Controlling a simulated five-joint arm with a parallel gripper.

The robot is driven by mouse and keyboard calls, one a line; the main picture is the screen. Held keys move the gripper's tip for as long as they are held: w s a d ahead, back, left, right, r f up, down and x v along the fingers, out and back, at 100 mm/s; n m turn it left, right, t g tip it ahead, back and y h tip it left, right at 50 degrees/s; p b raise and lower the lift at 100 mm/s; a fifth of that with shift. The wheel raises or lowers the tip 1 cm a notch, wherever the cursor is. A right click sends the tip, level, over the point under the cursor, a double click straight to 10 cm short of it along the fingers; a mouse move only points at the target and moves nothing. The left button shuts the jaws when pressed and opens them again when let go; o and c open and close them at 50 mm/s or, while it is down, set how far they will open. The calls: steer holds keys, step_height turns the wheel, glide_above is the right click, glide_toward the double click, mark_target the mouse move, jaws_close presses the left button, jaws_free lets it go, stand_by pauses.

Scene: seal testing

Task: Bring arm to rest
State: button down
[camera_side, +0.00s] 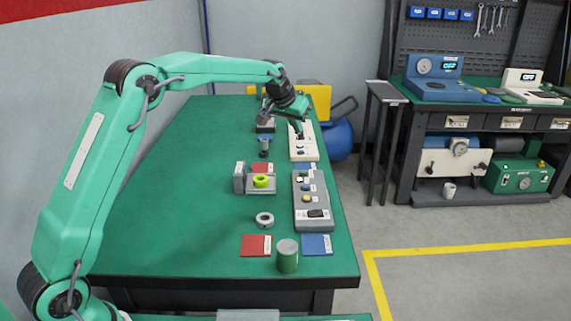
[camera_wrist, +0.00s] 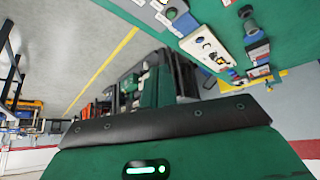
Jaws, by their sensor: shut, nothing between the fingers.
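My gripper (camera_side: 299,132) is at the far end of the green bench in the side view, pointing down over a cream box (camera_side: 304,153) with small controls. It is shut and empty. I cannot tell whether the fingertips touch the box. My arm reaches out from the left, high over the bench. In the wrist view, my own green housing with a lit strip fills the bottom, and the fingertips do not show clearly. The cream box also shows there at the upper right (camera_wrist: 203,45), tilted.
The green bench top (camera_side: 165,200) is clear on its left. A yellow-green ring (camera_side: 262,182) sits at a grey fixture (camera_side: 239,178). A grey button box (camera_side: 313,215), metal ring (camera_side: 264,219), green cylinder (camera_side: 287,258), red card (camera_side: 255,246) and blue card (camera_side: 317,244) lie nearer.

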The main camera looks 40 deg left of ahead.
steer(key=s+d+r, duration=0.2)
steer(key=s+r, duration=0.1)
steer(key=s, duration=0.4)
steer(key=s+d+r+m, duration=0.1)
steer(key=s+d+r, duration=0.15)
steer(key=s, duration=0.55)
steer(key=s+d+r, duration=0.2)
steer(key=s+r, duration=0.1)
steer(key=s, duration=0.4)
steer(key=s+d+f, duration=0.1)
steer(key=s+f, duration=0.2)
steer(key=s, duration=0.7)
steer(key=s+d+f+m+g+h, duration=0.1)
steer(key=s+f, duration=0.2)
steer(key=s, duration=0.8)
steer(key=shift+s+d+f, duration=0.2)
steer(key=shift+d+f, duration=0.1)
steer(key=shift+f, duration=0.05)
